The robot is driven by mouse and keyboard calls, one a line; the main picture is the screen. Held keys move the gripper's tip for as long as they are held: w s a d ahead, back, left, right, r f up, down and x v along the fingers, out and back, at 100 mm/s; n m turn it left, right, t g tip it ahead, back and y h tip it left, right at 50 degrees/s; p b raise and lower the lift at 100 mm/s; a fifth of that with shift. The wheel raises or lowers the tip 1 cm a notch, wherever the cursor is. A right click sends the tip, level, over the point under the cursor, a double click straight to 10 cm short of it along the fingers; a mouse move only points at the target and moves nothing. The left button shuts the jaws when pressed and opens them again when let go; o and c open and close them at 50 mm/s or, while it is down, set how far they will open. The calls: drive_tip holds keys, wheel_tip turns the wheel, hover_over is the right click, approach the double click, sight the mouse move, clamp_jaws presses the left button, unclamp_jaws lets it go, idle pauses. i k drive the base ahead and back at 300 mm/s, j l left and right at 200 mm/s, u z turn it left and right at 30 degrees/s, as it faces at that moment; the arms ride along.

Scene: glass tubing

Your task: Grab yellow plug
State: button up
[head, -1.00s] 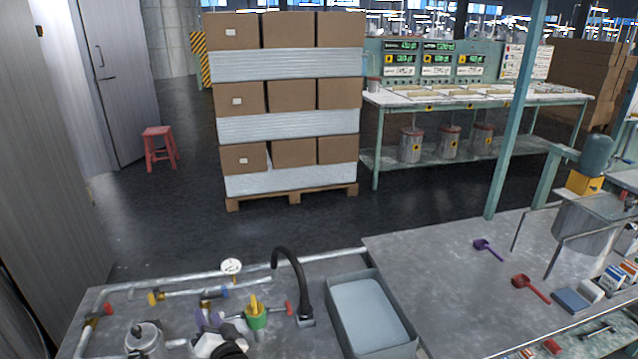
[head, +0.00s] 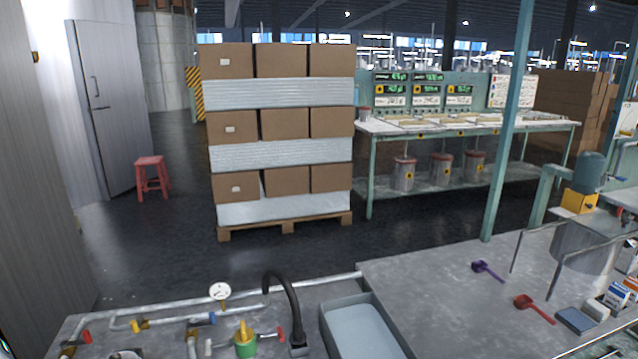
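The yellow plug (head: 243,331) appears to be the upright yellow piece on a green base (head: 245,349) at the bottom of the head view, left of the black curved faucet. Its top is clear. The green base stands among the pipes on the grey bench (head: 285,298). My gripper is not visible in this view, so I cannot tell its state.
A black faucet (head: 290,305) and grey basin (head: 365,325) stand to the right. A pressure gauge (head: 220,291) and pipes with a red valve handle (head: 281,333), a yellow valve handle (head: 140,325) and a blue one (head: 211,319) surround the plug.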

sight(245, 335)
drive_tip(key=i+l+u, duration=0.1)
drive_tip(key=u, duration=0.25)
drive_tip(key=l+u, duration=0.1)
drive_tip(key=u, duration=0.3)
drive_tip(key=i+l+u, duration=0.1)
drive_tip(key=u, duration=0.25)
drive_tip(key=l+u, duration=0.5)
drive_tip(key=l, duration=1.75)
drive_tip(key=i+u, duration=0.05)
